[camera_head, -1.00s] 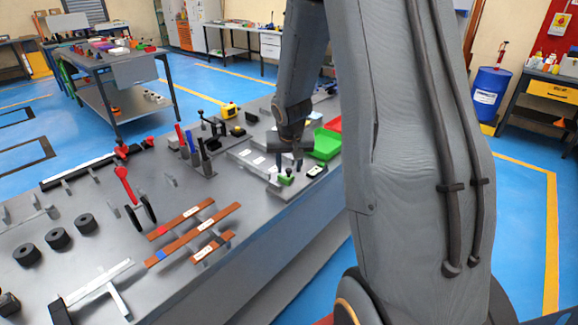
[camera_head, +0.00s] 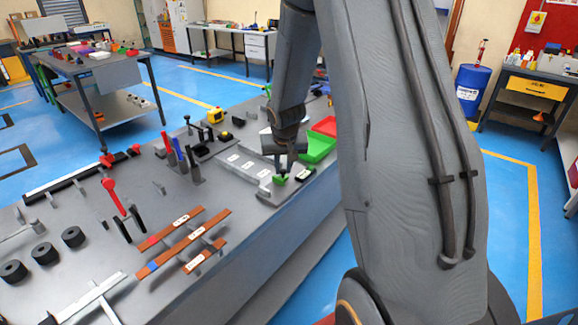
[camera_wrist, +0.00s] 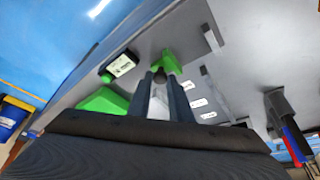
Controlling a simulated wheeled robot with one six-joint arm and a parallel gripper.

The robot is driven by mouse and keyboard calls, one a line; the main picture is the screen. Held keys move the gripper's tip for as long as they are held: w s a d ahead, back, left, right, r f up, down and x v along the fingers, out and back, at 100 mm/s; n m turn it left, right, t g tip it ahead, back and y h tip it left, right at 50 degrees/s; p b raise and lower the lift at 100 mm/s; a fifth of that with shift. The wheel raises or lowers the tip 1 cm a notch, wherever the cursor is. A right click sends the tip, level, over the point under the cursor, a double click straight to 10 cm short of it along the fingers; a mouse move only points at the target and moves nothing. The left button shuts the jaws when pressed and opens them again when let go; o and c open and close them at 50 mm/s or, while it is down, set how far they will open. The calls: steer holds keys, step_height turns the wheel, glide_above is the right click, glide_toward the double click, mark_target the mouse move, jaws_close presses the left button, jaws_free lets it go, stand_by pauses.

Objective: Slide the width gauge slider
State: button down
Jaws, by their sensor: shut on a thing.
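The width gauge is a long grey plate (camera_head: 222,160) with white labels, lying along the bench near its right edge. A small green block (camera_head: 279,181), which looks like the slider, is at its near end; it also shows in the wrist view (camera_wrist: 168,60). My gripper (camera_head: 281,168) reaches down onto this block from above. In the wrist view my gripper (camera_wrist: 159,76) has its two fingers close together, with a dark round part and the green block at their tips. The exact contact is partly hidden by the fingers.
A small black display (camera_head: 304,173) sits right beside the green block. Green (camera_head: 318,146) and red (camera_head: 325,126) bins stand just behind. Upright blue and red handles (camera_head: 180,150) and copper bars (camera_head: 180,235) are to the left on the bench.

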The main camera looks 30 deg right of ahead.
mark_target(285, 187)
steer(key=shift+w+d, duration=0.1)
steer(key=shift+d, duration=0.1)
steer(key=c, duration=1.6)
jaws_free()
steer(key=shift+r, duration=0.1)
steer(key=shift+b+v, duration=0.45)
steer(key=shift+v, duration=3.35)
steer(key=shift+a, duration=0.1)
